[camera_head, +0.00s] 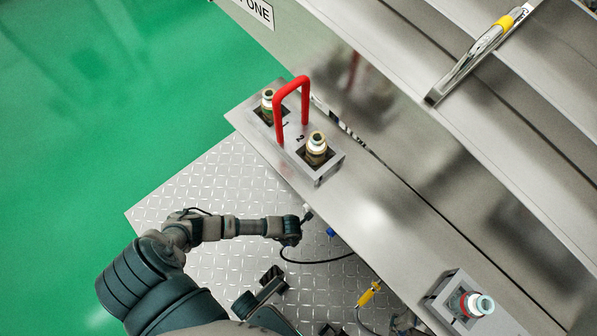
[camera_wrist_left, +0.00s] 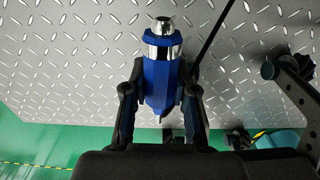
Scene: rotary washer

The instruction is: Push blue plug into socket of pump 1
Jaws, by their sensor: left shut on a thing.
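The blue plug (camera_wrist_left: 158,80) fills the middle of the left wrist view, with its silver tip pointing to the top. My left gripper (camera_wrist_left: 160,95) is shut on its sides. In the head view my left gripper (camera_head: 304,216) is small, below the pump block and apart from it. The socket of pump 1 (camera_head: 268,106) is the upper one on the grey block, beside the printed 1, with a pale ring on top. The socket of pump 2 (camera_head: 316,149) is the lower one.
A red handle (camera_head: 290,88) stands between the two sockets. A yellow plug (camera_head: 369,294) hangs below the steel ledge. A small blue piece (camera_head: 331,232) shows near the ledge edge. Another socket with a red ring (camera_head: 472,304) stands at lower right. A black cable loops below my left gripper.

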